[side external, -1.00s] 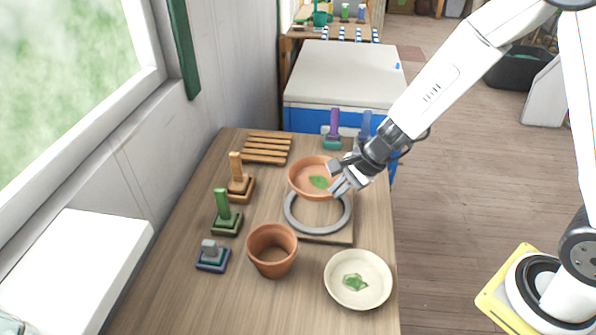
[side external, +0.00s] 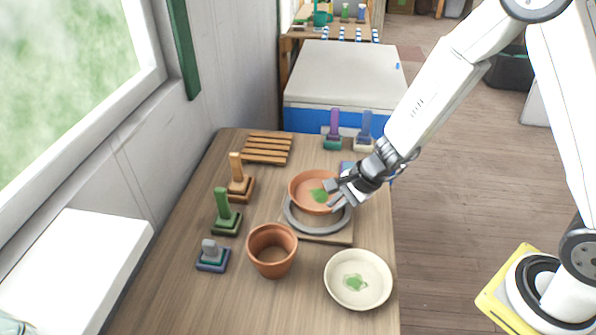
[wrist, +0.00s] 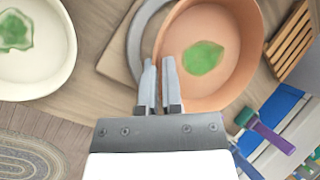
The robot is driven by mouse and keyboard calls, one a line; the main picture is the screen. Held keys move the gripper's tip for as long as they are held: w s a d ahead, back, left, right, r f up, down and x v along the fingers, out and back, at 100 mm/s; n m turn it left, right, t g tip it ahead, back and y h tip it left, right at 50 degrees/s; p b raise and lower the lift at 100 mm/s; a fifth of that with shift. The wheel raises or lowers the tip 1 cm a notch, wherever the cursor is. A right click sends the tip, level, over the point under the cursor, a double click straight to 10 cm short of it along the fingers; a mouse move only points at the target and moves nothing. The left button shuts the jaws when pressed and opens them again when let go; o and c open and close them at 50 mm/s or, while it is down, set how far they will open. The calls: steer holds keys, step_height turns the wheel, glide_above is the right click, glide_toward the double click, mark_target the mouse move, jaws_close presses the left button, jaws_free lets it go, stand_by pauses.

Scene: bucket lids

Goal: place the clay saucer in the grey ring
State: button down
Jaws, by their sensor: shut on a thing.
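The clay saucer (side external: 304,192) is a shallow orange-brown dish with a green leaf mark inside. My gripper (side external: 340,192) is shut on its right rim in the side view. In the wrist view, my gripper's fingers (wrist: 159,85) pinch the rim of the saucer (wrist: 225,70). The grey ring (side external: 297,223) lies on a square wooden board (side external: 330,238). The saucer is held over the ring and hides its far part; it looks slightly above it, and I cannot tell whether they touch. Part of the ring (wrist: 140,38) shows beside the saucer in the wrist view.
A clay pot (side external: 272,262) and a cream dish (side external: 358,292) with a green mark stand in front. Several handled blocks, one with a green handle (side external: 222,203), line the left. A slatted wooden rack (side external: 267,148) lies behind. Two more handled tools (side external: 334,122) stand at the back right.

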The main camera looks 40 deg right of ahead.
steer(key=shift+f, duration=0.35)
steer(key=shift+f, duration=0.1)
steer(key=shift+f, duration=1.65)
steer(key=shift+f, duration=0.15)
steer(key=c, duration=0.8)
jaws_free()
steer(key=shift+v, duration=6.1)
